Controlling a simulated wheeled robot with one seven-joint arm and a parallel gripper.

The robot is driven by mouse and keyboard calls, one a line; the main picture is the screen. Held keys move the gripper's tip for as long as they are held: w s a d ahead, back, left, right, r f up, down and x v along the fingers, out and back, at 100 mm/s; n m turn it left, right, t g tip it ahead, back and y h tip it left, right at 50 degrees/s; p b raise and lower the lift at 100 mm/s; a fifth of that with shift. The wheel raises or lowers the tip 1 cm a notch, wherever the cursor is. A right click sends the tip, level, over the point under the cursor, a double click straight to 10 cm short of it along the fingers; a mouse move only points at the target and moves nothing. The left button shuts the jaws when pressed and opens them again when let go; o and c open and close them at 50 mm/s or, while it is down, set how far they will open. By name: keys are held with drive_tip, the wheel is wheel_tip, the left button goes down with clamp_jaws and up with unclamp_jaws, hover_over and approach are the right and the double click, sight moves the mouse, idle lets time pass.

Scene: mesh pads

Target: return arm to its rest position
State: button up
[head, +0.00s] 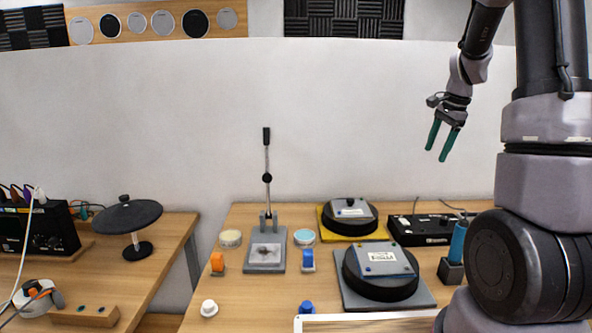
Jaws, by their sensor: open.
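My gripper (441,140) is in the upper right of the head view, high above the right-hand table. Its two green fingers point down and slightly left, are spread apart, and hold nothing. It touches nothing. My arm comes down to it from the top right, and thick arm links fill the right edge of the view.
Below on the right-hand table (235,299) stand a lever press (266,250), two black round pads with grey plates (385,273) and small orange and blue items. A left table holds a black disc stand (127,215). A gap separates the tables. Air around my gripper is free.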

drive_tip(key=s+a+r+n+t+y, duration=0.1)
drive_tip(key=s+a+r+n+t, duration=0.2)
drive_tip(key=s+a+r+n, duration=0.6)
drive_tip(key=s+a+r+n+t, duration=0.1)
drive_tip(key=s+a+r, duration=0.1)
drive_tip(key=s, duration=0.6)
drive_tip(key=s+a+r+n+t, duration=0.1)
drive_tip(key=s+a+r, duration=0.2)
drive_tip(key=s+a, duration=0.2)
drive_tip(key=s, duration=0.3)
drive_tip(key=shift+a+n, duration=0.3)
drive_tip(key=shift+n, duration=0.1)
